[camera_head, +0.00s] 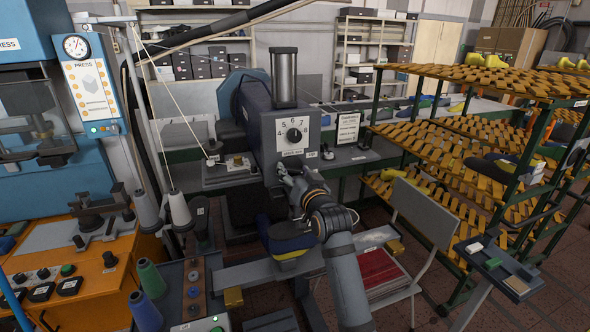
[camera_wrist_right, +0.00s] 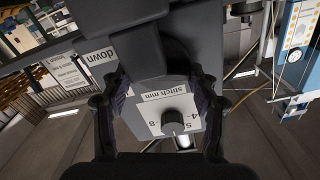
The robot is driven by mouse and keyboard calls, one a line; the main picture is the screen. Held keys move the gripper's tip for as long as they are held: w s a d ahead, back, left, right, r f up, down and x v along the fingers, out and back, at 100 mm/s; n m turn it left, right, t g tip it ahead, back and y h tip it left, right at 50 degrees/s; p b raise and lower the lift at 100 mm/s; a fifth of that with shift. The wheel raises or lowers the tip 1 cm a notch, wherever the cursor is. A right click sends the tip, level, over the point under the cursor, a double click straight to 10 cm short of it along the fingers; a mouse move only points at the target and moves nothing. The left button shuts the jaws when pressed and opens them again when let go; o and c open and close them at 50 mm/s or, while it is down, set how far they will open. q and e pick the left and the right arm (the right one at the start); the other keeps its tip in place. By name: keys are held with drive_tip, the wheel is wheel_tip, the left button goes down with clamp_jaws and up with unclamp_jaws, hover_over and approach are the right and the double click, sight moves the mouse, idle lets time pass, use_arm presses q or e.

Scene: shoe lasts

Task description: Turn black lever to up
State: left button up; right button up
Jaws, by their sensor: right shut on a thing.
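The grey sewing machine head (camera_head: 272,112) stands at the centre of the head view. My right gripper (camera_head: 284,172) is at its lower front, below the dial. In the right wrist view my right gripper (camera_wrist_right: 160,82) has a finger on either side of a dark block, the black lever (camera_wrist_right: 150,55), and is shut on it. The lever's tilt is hard to tell, and in the head view my gripper hides it. A label reading "down" (camera_wrist_right: 98,56) shows upside down left of it. My left gripper is not in view.
A black numbered dial (camera_head: 294,135) sits above my right gripper; it also shows in the right wrist view (camera_wrist_right: 172,122). A blue and yellow shoe last (camera_head: 287,240) is below. A slatted rack (camera_head: 470,130) stands right, an orange machine (camera_head: 95,265) left.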

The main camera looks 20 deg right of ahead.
drive_tip(key=n+p, duration=0.1)
drive_tip(key=n, duration=0.4)
drive_tip(key=shift+a+r+n+p, duration=0.1)
drive_tip(key=shift+n+p, duration=0.65)
drive_tip(key=shift+n, duration=1.85)
drive_tip(key=o, duration=1.1)
drive_tip(key=shift+a, duration=0.1)
drive_tip(key=shift+o, duration=0.2)
drive_tip(key=shift+s, duration=0.25)
drive_tip(key=s, duration=1.1)
drive_tip(key=shift+s+d, duration=0.2)
